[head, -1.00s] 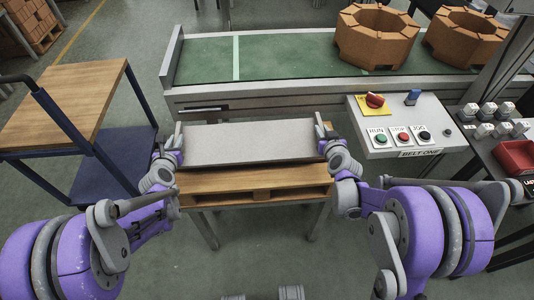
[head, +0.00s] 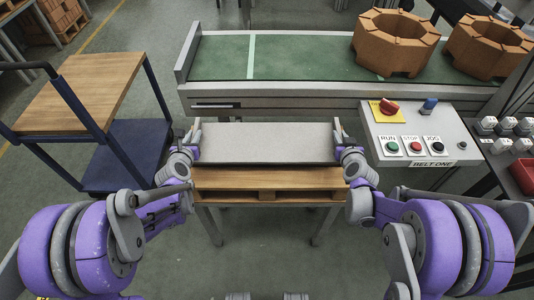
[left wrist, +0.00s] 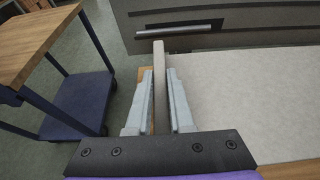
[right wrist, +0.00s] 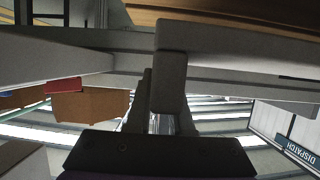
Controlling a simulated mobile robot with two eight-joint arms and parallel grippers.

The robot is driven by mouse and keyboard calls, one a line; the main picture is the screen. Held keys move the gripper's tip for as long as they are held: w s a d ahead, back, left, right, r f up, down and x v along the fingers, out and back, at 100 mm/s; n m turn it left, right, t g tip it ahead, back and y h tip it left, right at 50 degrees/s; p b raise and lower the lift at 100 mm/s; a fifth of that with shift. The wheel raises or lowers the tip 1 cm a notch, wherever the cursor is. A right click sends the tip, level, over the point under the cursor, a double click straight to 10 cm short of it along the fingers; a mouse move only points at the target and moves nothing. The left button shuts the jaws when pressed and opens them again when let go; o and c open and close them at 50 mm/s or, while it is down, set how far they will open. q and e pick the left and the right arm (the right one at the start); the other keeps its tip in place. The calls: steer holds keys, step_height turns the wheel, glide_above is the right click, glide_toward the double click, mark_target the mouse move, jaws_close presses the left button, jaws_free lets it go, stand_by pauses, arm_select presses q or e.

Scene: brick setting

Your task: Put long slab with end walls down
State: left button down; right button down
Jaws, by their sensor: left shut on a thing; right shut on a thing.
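The long grey slab (head: 265,145) with upright end walls spans between my two grippers in the head view, over the back of a wooden pallet (head: 270,181). My left gripper (head: 195,132) is shut on its left end wall; the left wrist view shows that wall (left wrist: 159,85) between the two fingers. My right gripper (head: 338,134) is shut at the right end wall, and a grey wall end (right wrist: 172,75) shows in front of the jaws in the right wrist view. The slab looks level. Whether its underside touches the pallet is hidden.
The pallet rests on a legged stand (head: 211,224). Behind is a green conveyor belt (head: 300,60) with brown octagonal blocks (head: 395,42). A control box (head: 418,135) stands close on the right. A wood-topped cart (head: 70,85) stands left, with floor between.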

steer(key=shift+f, duration=0.1)
